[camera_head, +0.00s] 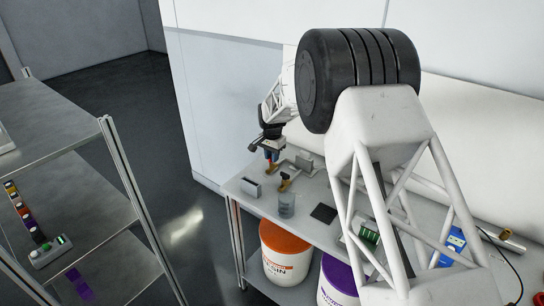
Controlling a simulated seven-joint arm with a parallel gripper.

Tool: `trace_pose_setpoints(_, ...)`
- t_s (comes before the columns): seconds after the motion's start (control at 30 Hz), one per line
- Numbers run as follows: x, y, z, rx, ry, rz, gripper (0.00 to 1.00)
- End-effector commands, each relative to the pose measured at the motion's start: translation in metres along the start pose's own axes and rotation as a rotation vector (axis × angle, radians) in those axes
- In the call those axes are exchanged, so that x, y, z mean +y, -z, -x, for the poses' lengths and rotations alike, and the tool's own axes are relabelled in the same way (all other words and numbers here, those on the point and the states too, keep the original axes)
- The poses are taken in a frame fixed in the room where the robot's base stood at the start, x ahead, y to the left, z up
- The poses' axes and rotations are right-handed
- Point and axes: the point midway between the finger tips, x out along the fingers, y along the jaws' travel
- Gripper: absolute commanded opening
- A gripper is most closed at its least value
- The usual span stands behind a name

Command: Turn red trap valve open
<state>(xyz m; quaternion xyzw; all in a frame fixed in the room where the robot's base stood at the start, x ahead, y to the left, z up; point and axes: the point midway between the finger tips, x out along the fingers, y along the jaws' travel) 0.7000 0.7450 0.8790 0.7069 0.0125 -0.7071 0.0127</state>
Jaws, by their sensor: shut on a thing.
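My gripper (271,155) is small and far off in the head view, above the far left end of the grey bench (318,222). It points down and is shut on a small red part that looks like the red trap valve (267,155). The valve's handle is mostly hidden by the fingers, so I cannot tell its angle. Yellow-brown fittings (284,182) show just below and in front of the gripper.
A clear beaker (286,205), a grey block (251,188) and a dark square pad (323,213) are on the bench. An orange-lidded bucket (285,255) and a purple-lidded one (338,280) stand below. A metal shelf (65,130) is at left.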

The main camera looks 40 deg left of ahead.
Motion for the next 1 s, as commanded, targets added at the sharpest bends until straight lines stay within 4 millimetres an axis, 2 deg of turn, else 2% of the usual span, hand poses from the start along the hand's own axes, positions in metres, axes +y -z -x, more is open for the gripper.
trace_pose_setpoints(0.53,-0.0005,0.0003,0.0014,0.001,0.001,-0.036,0.0)
trace_pose_setpoints(0.57,-0.0005,0.0003,0.0013,0.001,0.001,-0.036,0.26)
trace_pose_setpoints(0.63,-0.0004,0.0003,0.0013,0.001,0.001,-0.036,0.37)
trace_pose_setpoints(1.0,-0.0002,0.0002,0.0024,0.001,0.001,-0.036,0.37)
